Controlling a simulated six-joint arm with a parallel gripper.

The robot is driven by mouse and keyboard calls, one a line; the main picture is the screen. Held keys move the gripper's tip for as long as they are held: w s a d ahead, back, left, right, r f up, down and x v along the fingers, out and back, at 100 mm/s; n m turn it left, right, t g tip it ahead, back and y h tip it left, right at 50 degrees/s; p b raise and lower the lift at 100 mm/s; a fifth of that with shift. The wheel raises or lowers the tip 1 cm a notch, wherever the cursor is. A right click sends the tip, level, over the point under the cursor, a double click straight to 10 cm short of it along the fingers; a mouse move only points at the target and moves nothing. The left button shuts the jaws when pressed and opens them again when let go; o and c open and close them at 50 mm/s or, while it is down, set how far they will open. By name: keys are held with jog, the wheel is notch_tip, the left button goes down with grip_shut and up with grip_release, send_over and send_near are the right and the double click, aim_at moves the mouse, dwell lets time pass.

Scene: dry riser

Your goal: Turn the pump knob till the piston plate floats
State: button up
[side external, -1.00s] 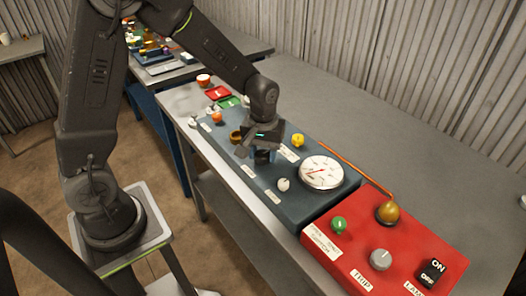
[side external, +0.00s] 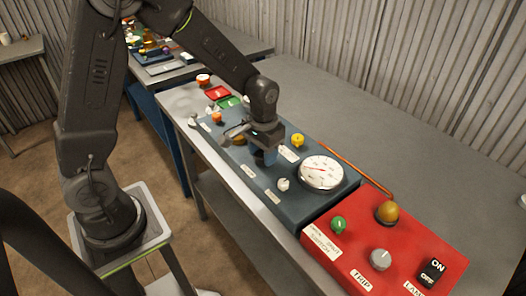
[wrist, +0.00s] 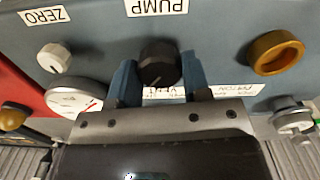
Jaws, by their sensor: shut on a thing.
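The pump knob (wrist: 160,62) is dark and round, below the PUMP label (wrist: 157,7) in the wrist view. My gripper (wrist: 160,75) is shut on this knob, with one blue finger on each side of it. In the side external view my gripper (side external: 265,157) is low over the blue-grey panel (side external: 258,192) and hides the knob. The brass ring (wrist: 276,52) is beside a label that seems to read PISTON. It also shows behind my gripper in the side external view (side external: 237,137). I cannot tell the piston plate's height.
A white dial gauge (side external: 321,172), a white knob (side external: 283,184) and a yellow knob (side external: 297,140) stand close to my gripper on the panel. A red panel (side external: 350,255) with knobs and a switch is at the near right.

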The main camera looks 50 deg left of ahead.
aim_at(262, 153)
dwell(0.3)
jog(key=o, duration=0.9)
jog(key=shift+o, duration=0.2)
jog(key=shift+r, duration=0.1)
notch_tip(262, 153, up, 14)
jog(key=shift+f, duration=0.2)
jog(key=shift+s+r, duration=0.1)
jog(key=s+d+r+t, duration=0.1)
jog(key=s+r+t, duration=0.1)
jog(key=s, duration=0.6)
jog(key=s+d+r+m+t, duration=0.1)
jog(key=s+r+t, duration=0.1)
jog(key=s, duration=0.6)
jog(key=shift+s+m+t, duration=0.3)
jog(key=shift+t, duration=0.5)
jog(key=shift+r, duration=0.1)
